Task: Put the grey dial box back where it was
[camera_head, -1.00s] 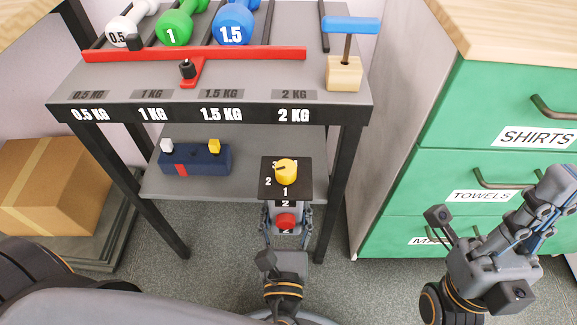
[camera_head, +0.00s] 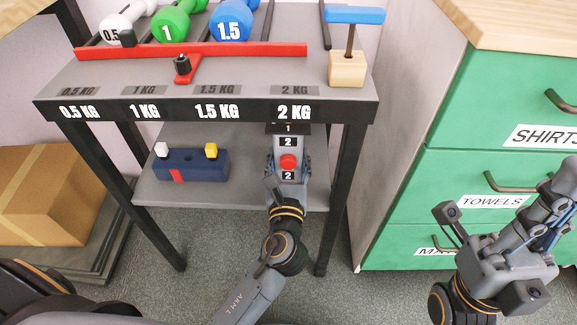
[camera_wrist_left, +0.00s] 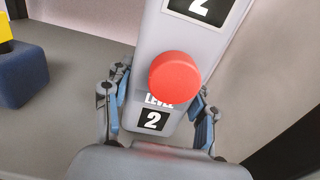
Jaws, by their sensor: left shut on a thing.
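The grey dial box (camera_head: 289,147) has a red button and "2" labels on its front. Its top is mostly hidden under the upper shelf's front edge. My left gripper (camera_head: 288,172) is shut on the box from the front, over the right part of the lower shelf (camera_head: 245,188). In the left wrist view the grey box (camera_wrist_left: 205,60) stands between my two fingers (camera_wrist_left: 156,120), with its red button facing me. I cannot tell whether its base touches the shelf. My right gripper (camera_head: 468,228) is in front of the green drawers; its jaw state is unclear.
A dark blue block with white and yellow knobs (camera_head: 190,165) is on the lower shelf, left of the box. Black table legs (camera_head: 340,200) flank the shelf. Dumbbells (camera_head: 170,22), a red bar (camera_head: 200,49) and a blue-topped wooden block (camera_head: 347,68) are on top. Shelf between block and box is clear.

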